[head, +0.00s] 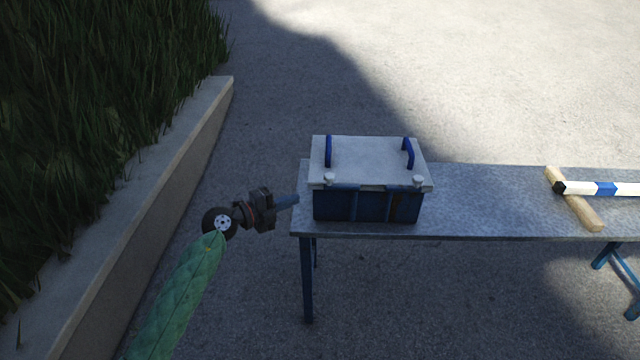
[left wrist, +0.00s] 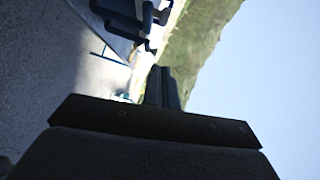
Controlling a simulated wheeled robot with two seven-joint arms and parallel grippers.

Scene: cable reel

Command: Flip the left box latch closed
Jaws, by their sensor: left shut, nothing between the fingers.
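A dark blue box (head: 340,207) with a pale grey lid (head: 368,160) stands near the left end of a metal table (head: 480,200). Two blue upright bars, a left bar (head: 328,151) and a right bar (head: 409,153), rise from the lid's left and right sides. Pale round knobs sit at the lid's front corners, one at the left (head: 329,179). I cannot tell which part is the left latch or how it stands. My left gripper (head: 296,199) is shut and empty, left of the box and apart from it. In the left wrist view its fingers (left wrist: 162,88) show dark and together.
A wooden-handled tool (head: 575,200) and a blue-and-white striped bar (head: 606,188) lie at the table's right. The table between them and the box is clear. A low concrete wall (head: 160,190) with grass runs along the left.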

